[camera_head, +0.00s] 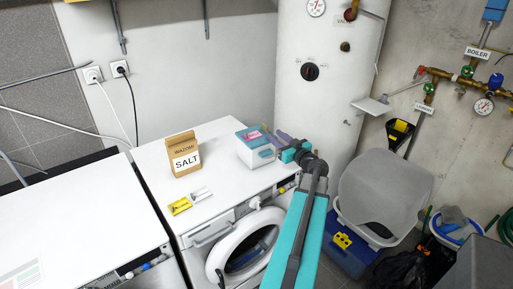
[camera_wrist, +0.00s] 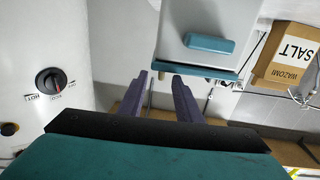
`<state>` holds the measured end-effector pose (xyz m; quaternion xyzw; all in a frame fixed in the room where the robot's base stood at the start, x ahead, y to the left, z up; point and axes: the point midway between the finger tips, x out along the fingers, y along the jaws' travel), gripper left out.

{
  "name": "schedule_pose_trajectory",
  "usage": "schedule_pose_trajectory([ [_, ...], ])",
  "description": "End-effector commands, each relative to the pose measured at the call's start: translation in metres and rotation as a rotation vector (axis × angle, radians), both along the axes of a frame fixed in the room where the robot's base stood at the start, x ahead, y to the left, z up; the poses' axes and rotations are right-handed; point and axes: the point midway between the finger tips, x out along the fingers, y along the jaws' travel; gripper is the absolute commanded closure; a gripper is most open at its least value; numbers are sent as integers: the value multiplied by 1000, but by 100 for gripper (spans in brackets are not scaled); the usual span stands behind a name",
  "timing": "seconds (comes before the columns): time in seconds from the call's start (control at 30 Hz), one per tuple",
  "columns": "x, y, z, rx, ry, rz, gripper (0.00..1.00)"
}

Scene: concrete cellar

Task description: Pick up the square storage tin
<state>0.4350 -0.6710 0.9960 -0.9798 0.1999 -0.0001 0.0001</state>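The square storage tin (camera_head: 257,152) is a pale grey-white box with a teal top edge and a pink label on top. It stands on the white washing machine near its back right corner. In the wrist view the tin (camera_wrist: 207,18) fills the upper middle, with a teal latch or handle on its face. My gripper (camera_head: 275,138) is at the tin's right side. In the wrist view my gripper (camera_wrist: 159,78) shows two purple fingers apart with nothing between them. The tips are close to the tin's lower left edge; whether they touch cannot be told.
A brown salt box (camera_head: 183,154) stands left of the tin, and yellow and white packets (camera_head: 190,202) lie in front. The white boiler tank (camera_head: 322,75) rises close behind my gripper. The washing machine door (camera_head: 245,245) hangs open. A grey tub (camera_head: 385,190) is at right.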

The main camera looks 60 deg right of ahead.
Motion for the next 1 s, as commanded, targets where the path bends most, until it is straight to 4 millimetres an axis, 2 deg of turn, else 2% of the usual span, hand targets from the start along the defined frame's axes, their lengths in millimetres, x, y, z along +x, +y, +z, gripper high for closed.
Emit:
schedule_pose_trajectory([
  [0.27, 5, -2, 1, 1, 0, 0, 69],
  [0.7, 40, -15, 1, 1, 0, 0, 69],
  [1.0, 48, -18, -1, 0, 0, -2, 69],
])
